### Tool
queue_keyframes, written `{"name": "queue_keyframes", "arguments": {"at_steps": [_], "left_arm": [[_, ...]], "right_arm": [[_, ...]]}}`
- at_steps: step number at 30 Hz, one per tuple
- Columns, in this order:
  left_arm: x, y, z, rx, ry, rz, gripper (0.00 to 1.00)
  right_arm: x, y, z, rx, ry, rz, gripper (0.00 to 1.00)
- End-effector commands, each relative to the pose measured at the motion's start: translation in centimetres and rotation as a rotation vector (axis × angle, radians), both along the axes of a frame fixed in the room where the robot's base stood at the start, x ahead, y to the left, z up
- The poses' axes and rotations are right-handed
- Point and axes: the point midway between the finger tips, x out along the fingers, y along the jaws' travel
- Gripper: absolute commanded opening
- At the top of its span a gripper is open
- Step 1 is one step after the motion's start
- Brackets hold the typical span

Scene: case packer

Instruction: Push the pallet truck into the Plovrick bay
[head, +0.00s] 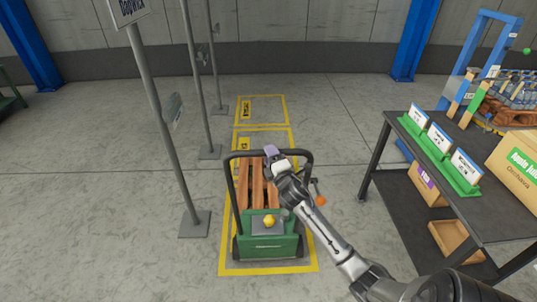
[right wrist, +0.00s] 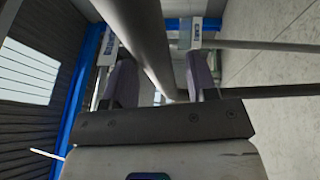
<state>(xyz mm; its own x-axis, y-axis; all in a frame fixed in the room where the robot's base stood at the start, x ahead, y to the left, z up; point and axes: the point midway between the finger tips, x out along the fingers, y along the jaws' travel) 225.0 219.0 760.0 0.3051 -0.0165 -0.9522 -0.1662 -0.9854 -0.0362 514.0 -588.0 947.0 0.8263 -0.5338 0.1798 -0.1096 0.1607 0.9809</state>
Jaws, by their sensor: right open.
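The green pallet truck (head: 268,245) stands in the nearest yellow-outlined floor bay (head: 300,268), with wooden slats (head: 243,190) on it and a dark handle frame (head: 233,185) above. My right gripper (head: 271,155) is at the top bar of this frame. In the right wrist view the fingers of my right gripper (right wrist: 162,82) are apart, with a dark bar (right wrist: 147,40) running between them; I cannot tell whether they touch it. More yellow bays (head: 285,110) lie in line behind the truck. None can be read as Plovrick. My left gripper is not in view.
Sign posts (head: 160,125) on flat bases stand left of the bays. A dark table (head: 440,200) with green sign holders (head: 440,160) and a carton (head: 518,165) is at the right.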

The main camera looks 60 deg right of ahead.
Motion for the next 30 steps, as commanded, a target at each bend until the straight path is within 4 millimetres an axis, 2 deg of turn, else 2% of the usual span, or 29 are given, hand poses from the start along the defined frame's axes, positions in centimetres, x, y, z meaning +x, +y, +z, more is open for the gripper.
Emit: {"name": "queue_keyframes", "arguments": {"at_steps": [6, 17, 30], "left_arm": [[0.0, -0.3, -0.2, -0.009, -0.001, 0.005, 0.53], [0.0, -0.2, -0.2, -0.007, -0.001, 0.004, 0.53], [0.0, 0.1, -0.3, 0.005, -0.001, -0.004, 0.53]], "right_arm": [[1.2, -0.8, 0.2, 0.001, 0.001, 0.0, 0.53], [1.4, -0.9, 0.3, 0.0, 0.0, 0.0, 0.53], [1.4, -0.9, 0.3, 0.0, 0.0, 0.0, 0.12]]}}
